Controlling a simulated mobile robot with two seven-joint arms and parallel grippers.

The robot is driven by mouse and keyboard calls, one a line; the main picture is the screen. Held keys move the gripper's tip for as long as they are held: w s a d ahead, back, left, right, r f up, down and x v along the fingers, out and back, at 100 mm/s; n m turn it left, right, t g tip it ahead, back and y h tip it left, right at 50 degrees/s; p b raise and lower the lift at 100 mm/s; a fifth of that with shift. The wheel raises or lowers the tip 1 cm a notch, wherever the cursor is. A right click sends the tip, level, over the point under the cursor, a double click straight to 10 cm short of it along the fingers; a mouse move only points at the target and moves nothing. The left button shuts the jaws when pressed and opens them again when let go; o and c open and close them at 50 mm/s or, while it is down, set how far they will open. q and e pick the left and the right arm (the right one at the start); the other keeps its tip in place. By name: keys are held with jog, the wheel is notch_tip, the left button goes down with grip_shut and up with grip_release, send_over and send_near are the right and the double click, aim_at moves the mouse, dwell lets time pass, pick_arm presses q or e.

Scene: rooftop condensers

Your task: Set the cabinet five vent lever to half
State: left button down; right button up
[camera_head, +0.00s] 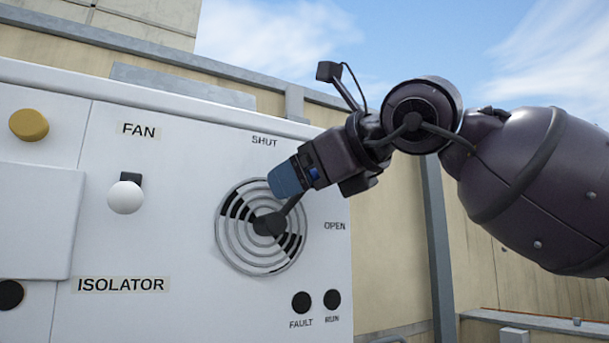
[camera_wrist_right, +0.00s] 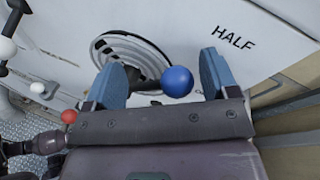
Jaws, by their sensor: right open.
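The white cabinet (camera_head: 175,230) carries a round louvred vent (camera_head: 235,245), with SHUT above it and OPEN at its right. The vent lever (camera_head: 295,203) runs from the dark hub up and right, between those two labels. Its blue ball knob (camera_wrist_right: 177,82) shows in the right wrist view between my right gripper's fingers. My right gripper (camera_head: 290,178) is open, with its blue fingers on either side of the knob; contact cannot be made out. The HALF label (camera_wrist_right: 233,38) shows beyond the right finger in the wrist view; in the head view it is hidden. My left gripper is out of view.
A FAN switch with a white knob (camera_head: 125,197) and a yellow knob (camera_head: 29,125) stick out at the left. FAULT (camera_head: 301,302) and RUN (camera_head: 332,299) lamps sit below the vent. A grey post (camera_head: 437,250) and beige wall stand right of the cabinet.

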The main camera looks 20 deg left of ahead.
jog(key=b+v, duration=0.1)
jog(key=v, duration=0.9)
jog(key=shift+d+b, duration=0.25)
jog(key=shift+b, duration=0.1)
jog(key=shift+s, duration=0.1)
jog(key=shift+c, duration=0.5)
